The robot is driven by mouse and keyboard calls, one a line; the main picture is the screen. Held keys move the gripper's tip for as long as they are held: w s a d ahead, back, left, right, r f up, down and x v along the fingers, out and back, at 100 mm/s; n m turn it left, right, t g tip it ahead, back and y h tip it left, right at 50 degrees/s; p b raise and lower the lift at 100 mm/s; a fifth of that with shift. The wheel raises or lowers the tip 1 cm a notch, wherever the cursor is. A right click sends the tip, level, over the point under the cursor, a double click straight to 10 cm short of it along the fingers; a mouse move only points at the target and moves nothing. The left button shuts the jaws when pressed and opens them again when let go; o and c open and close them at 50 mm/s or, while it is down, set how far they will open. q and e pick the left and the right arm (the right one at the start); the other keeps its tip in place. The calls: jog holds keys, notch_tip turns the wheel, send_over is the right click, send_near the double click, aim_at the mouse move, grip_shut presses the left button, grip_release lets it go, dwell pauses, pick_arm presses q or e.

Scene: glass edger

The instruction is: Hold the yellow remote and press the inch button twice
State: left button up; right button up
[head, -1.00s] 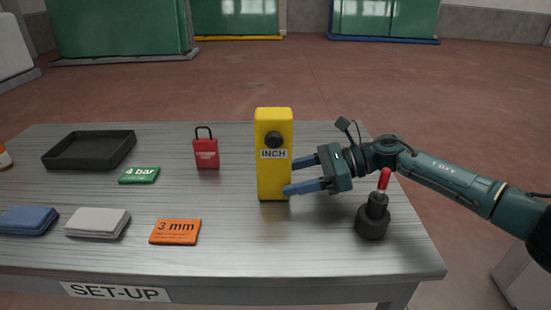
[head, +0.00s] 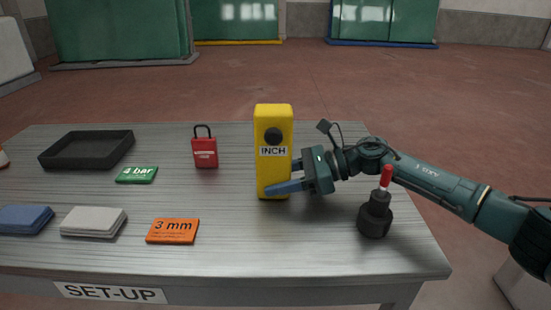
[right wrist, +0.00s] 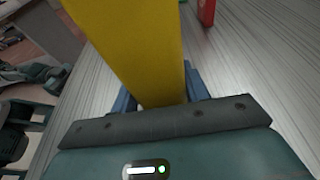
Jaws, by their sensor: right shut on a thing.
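The yellow remote (head: 273,178) stands upright on the table, with a black round button (head: 273,136) above a white label reading INCH. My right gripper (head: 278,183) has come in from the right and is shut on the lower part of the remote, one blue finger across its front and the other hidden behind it. In the right wrist view the yellow remote (right wrist: 135,50) sits between the blue fingers (right wrist: 160,92). My left gripper is not in view.
On the metal table (head: 300,240) stand a red padlock (head: 204,152), a black tray (head: 88,150) and a black holder with a red-tipped tool (head: 375,213). A green card (head: 137,175), an orange card (head: 173,231), a grey cloth (head: 94,222) and a blue cloth (head: 24,219) lie at left.

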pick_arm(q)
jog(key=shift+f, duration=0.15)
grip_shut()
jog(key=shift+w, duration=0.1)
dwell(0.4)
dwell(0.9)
